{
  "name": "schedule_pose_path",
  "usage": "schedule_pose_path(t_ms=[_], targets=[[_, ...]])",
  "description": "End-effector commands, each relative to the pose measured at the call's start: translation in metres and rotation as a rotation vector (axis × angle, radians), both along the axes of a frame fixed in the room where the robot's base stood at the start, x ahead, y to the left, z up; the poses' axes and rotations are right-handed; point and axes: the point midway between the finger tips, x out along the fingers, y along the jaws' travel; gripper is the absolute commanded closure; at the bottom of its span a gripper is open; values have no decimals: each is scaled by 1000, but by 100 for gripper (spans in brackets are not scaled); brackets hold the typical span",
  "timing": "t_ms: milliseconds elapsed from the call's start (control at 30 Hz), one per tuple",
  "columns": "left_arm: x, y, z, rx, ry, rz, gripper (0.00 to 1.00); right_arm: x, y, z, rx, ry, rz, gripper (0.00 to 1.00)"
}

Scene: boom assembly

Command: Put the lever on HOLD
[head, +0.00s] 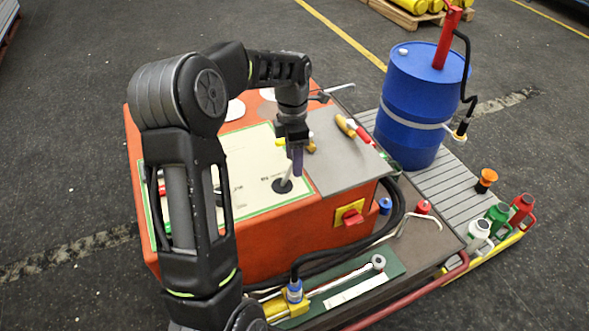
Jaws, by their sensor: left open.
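Small dark print stands beside the lever base, but I cannot read a HOLD mark. My left arm covers much of the panel's left part. My right gripper is not in view.
A grey plate (340,160) with hand tools lies right of the panel. A red-yellow switch (350,214) sits on the box's side. A blue drum (420,100) with a red pump stands behind on a slatted deck. Several small cans stand at the right. Black hose runs round the box.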

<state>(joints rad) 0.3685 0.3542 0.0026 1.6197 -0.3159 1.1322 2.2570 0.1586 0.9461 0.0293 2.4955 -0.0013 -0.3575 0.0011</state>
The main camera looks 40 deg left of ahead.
Motion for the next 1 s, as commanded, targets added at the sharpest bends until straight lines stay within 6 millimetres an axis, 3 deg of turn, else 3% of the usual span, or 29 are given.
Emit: schedule_pose_path(t_ms=[233, 600, 1000], targets=[[-2, -2, -35, -1, 2, 1, 48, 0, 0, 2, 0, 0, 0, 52], [-2, -3, -42, -1, -1, 1, 48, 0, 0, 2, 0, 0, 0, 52], [-2, -3, -41, -1, -1, 1, 81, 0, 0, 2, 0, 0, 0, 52]])
